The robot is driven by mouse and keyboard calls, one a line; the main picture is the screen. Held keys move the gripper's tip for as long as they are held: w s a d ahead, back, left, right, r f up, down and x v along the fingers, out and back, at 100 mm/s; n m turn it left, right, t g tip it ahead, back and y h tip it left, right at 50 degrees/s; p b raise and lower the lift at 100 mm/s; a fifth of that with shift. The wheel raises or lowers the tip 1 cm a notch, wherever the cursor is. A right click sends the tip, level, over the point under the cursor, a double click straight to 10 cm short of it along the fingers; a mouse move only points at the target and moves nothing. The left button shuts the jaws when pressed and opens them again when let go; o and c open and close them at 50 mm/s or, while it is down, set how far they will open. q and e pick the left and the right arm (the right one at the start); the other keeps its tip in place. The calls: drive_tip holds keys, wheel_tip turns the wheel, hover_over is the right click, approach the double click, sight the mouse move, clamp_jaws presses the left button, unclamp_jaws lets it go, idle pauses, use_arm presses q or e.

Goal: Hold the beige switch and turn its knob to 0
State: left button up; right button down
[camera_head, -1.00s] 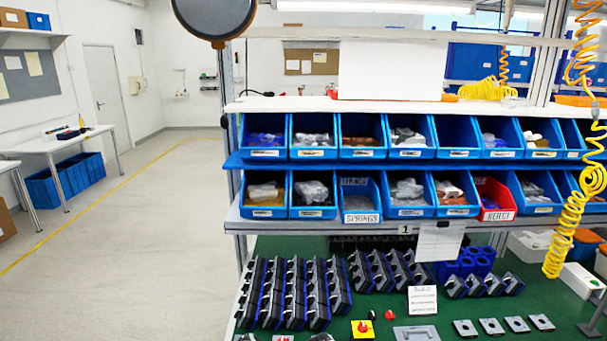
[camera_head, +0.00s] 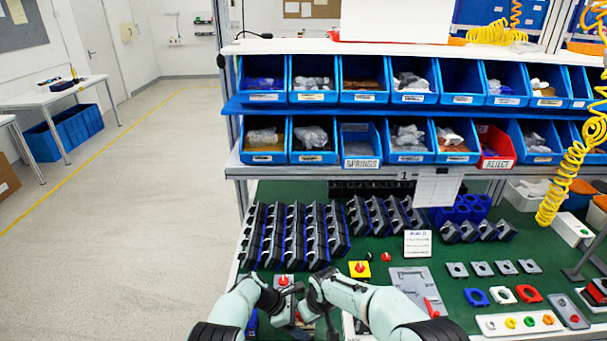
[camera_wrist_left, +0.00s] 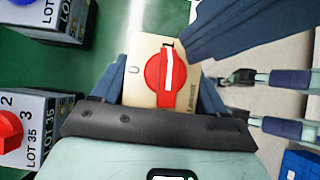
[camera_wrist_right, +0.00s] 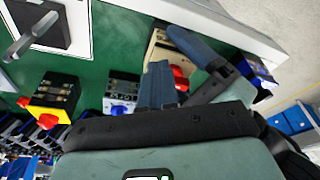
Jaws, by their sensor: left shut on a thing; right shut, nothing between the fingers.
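The beige switch (camera_wrist_left: 145,87) with its red knob (camera_wrist_left: 166,77) sits between the fingers of my left gripper (camera_wrist_left: 163,92), which is shut on it. The knob's white line runs roughly up and down in the left wrist view; a printed 0 stands at its upper left. In the right wrist view the beige switch (camera_wrist_right: 158,47) and red knob (camera_wrist_right: 181,78) are partly hidden by fingers. My right gripper (camera_wrist_right: 160,86) is shut and empty, close beside the switch. In the head view my left gripper (camera_head: 284,300) and right gripper (camera_head: 318,300) are close together and largely hide the switch.
A grey switch with a red knob (camera_wrist_left: 8,135) and a blue-knobbed switch (camera_wrist_right: 121,108) stand nearby on the green table. A yellow switch (camera_head: 359,269) and grey plate (camera_head: 415,283) lie to the right. Rows of dark switches (camera_head: 290,235) stand behind.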

idle(0.4)
drive_tip(key=shift+s+d, duration=0.2)
drive_tip(key=shift+d, duration=0.1)
drive_tip(key=w+v, duration=0.1)
drive_tip(key=v, duration=0.4)
drive_tip(key=shift+a+r, duration=0.3)
drive_tip(key=shift+r, duration=0.25)
wheel_tip(320, 180, down, 6)
drive_tip(key=s+a, duration=0.1)
drive_tip(key=a, duration=0.1)
drive_tip(key=shift+s+a, duration=0.2)
drive_tip(key=shift+s, duration=0.2)
drive_tip(key=shift+w, duration=0.6)
idle(0.9)
drive_tip(key=shift+d, duration=0.35)
idle(0.4)
